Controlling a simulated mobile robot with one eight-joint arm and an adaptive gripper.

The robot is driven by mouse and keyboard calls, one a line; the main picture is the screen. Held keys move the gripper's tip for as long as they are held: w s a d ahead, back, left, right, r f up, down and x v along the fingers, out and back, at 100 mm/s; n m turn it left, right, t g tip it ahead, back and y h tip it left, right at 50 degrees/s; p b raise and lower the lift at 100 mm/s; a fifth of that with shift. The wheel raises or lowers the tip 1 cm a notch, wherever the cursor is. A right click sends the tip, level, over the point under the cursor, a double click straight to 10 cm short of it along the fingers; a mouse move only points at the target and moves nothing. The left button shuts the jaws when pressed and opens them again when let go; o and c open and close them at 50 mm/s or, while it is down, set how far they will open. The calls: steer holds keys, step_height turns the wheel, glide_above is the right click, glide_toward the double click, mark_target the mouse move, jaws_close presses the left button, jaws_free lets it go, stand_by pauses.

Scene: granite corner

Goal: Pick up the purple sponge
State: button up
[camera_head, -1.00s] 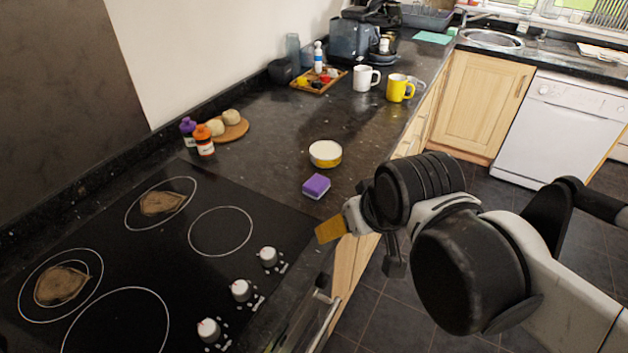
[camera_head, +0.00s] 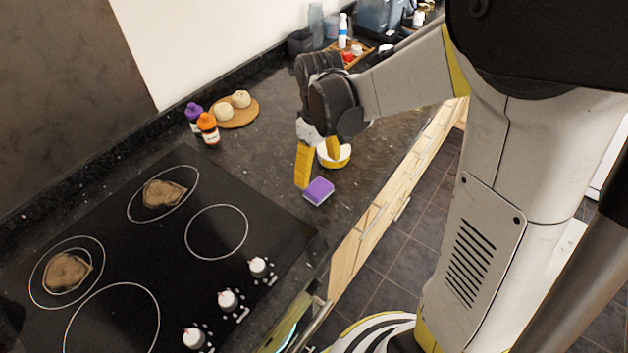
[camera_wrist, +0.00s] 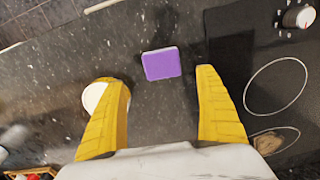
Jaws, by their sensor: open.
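The purple sponge (camera_head: 318,191) lies on the dark granite counter, just right of the hob. In the wrist view the sponge (camera_wrist: 161,63) shows whole, ahead of and between the two yellow fingers. My gripper (camera_head: 318,168) is open and empty above the counter, a little behind the sponge in the head view. In the wrist view my gripper (camera_wrist: 161,85) has its fingers wide apart, with the sponge beyond their tips. I cannot tell from these views how high the fingers are.
A white-topped yellow tin (camera_head: 335,156) stands behind the sponge; it sits by the left finger in the wrist view (camera_wrist: 95,97). The hob (camera_head: 160,250) with knobs is at left. Orange (camera_head: 207,127) and purple (camera_head: 193,114) bottles stand near a round board (camera_head: 236,114).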

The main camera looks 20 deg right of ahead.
mark_target(317, 186)
steer(key=f+b, duration=0.1)
steer(key=f, duration=0.2)
steer(key=f+b, duration=0.2)
steer(key=f, duration=0.2)
steer(key=shift+s+a+f, duration=0.15)
steer(key=shift+s, duration=0.05)
steer(key=shift+c, duration=0.3)
steer(key=c, duration=0.9)
